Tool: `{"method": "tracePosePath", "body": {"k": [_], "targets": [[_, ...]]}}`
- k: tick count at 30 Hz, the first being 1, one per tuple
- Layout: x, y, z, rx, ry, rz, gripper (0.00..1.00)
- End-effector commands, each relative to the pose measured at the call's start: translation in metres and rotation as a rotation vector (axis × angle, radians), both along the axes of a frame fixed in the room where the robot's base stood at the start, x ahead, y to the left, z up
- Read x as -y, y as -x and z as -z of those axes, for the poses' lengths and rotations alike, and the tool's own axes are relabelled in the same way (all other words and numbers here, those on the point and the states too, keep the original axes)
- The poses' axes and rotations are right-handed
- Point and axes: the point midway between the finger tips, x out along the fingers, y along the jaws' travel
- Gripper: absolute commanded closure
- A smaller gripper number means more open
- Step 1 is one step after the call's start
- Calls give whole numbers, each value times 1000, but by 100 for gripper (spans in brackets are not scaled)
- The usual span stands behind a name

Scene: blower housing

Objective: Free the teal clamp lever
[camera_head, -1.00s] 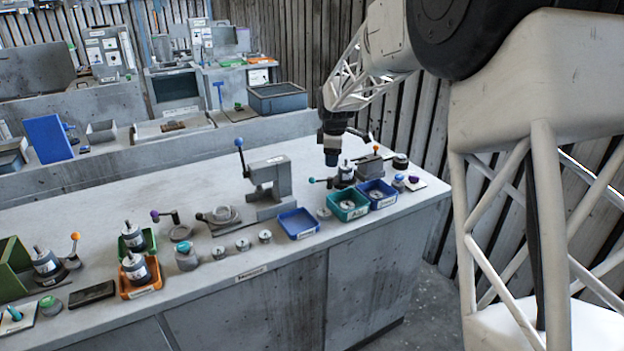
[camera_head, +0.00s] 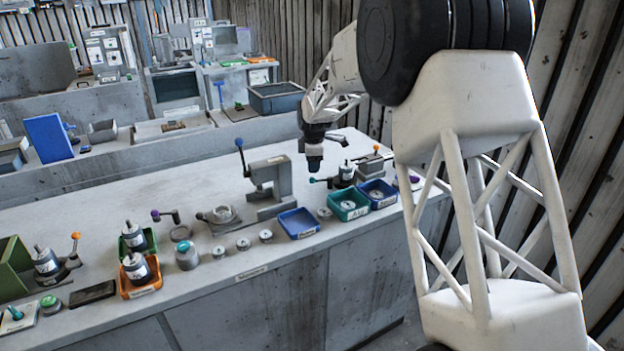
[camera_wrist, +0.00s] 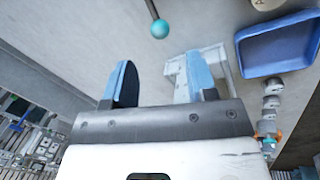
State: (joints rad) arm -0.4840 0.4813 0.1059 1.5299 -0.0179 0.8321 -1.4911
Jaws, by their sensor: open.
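The teal clamp lever shows in the wrist view as a round teal knob (camera_wrist: 160,28) on a thin dark rod that runs out of the top edge. In the head view its teal knob (camera_head: 312,180) sticks out to the left of a dark-and-silver motor-like part (camera_head: 347,171) at the right end of the bench. My gripper (camera_head: 314,168) hangs above the bench, close to the knob in that picture. In the wrist view my gripper (camera_wrist: 155,82) is open with nothing between its blue fingers, and the knob is beyond the fingertips, apart from them. The lever's pivot is hidden in the wrist view.
A grey press with a blue-knobbed handle (camera_head: 267,180) stands left of my gripper. A blue tray (camera_head: 298,223), a green tray (camera_head: 349,213) and a second blue tray (camera_head: 377,203) line the front edge. The bench behind the press is clear.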

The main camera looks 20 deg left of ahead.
Motion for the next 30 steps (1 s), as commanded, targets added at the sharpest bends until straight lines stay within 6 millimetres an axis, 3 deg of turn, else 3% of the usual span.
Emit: {"method": "tracePosePath", "body": {"k": [18, 30], "targets": [[-5, -11, 61, -1, 0, 0, 48], [-6, -13, 74, 0, 0, 0, 48]]}}
